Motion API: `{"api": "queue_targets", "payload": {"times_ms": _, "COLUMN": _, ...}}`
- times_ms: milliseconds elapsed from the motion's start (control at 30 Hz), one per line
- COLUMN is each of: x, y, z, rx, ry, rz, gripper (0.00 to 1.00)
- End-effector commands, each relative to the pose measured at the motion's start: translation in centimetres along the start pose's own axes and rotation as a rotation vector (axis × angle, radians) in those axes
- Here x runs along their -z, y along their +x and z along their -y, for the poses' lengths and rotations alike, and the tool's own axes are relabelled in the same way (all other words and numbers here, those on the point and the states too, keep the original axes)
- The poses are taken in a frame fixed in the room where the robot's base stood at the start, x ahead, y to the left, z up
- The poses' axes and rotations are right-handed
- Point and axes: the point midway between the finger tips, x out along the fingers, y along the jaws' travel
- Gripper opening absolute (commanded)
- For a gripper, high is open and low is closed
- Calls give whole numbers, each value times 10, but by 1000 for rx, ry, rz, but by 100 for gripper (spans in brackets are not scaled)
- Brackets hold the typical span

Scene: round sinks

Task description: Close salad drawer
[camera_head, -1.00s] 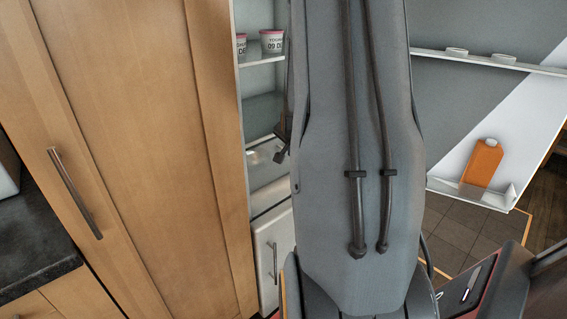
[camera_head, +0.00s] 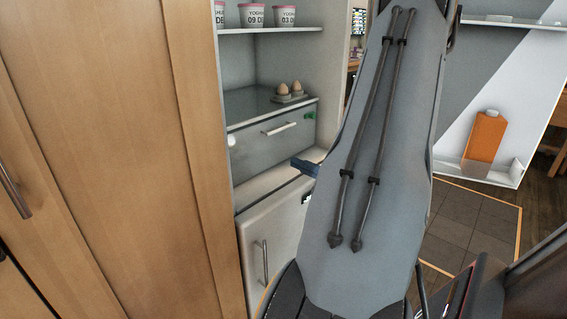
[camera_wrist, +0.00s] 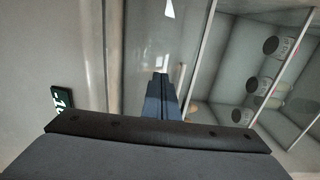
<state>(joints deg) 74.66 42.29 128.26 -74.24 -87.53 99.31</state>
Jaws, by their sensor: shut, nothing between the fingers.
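The salad drawer (camera_head: 262,142) is a grey-fronted drawer with a pale bar handle (camera_head: 280,128), low in the open fridge under a glass shelf. Its front looks about level with the shelf edge; I cannot tell whether a small gap is left. My gripper (camera_head: 306,167) is shut and empty, with its dark blue fingers in front of the fridge, below and right of the handle. In the wrist view my gripper (camera_wrist: 160,82) points toward the glossy drawer front (camera_wrist: 150,45), apparently apart from it. The handle (camera_wrist: 169,9) shows at the top of that view.
Eggs (camera_head: 290,91) sit on the glass shelf (camera_head: 258,105), and yoghurt cups (camera_head: 255,15) stand higher. A lower door (camera_head: 270,235) lies below the drawer. The fridge door (camera_head: 515,120) stands open at right, holding an orange carton (camera_head: 486,136). A wooden cabinet (camera_head: 110,150) fills the left.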

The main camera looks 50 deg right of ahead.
Motion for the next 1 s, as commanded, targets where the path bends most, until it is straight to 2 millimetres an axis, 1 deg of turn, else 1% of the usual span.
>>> {"api": "queue_targets", "payload": {"times_ms": 400, "x": -1, "y": 79, "z": -1, "rx": -1, "ry": -5, "rz": 3, "gripper": 0}}
{"api": "queue_targets", "payload": {"times_ms": 600, "x": -1, "y": 112, "z": -1, "rx": -1, "ry": -5, "rz": 2, "gripper": 0}}
{"api": "queue_targets", "payload": {"times_ms": 700, "x": -1, "y": 122, "z": -1, "rx": -2, "ry": -4, "rz": 1, "gripper": 0}}
{"api": "queue_targets", "payload": {"times_ms": 800, "x": 0, "y": 129, "z": 0, "rx": -2, "ry": -3, "rz": 0, "gripper": 0}}
{"api": "queue_targets", "payload": {"times_ms": 1000, "x": 0, "y": 132, "z": 0, "rx": -2, "ry": -3, "rz": -2, "gripper": 0}}
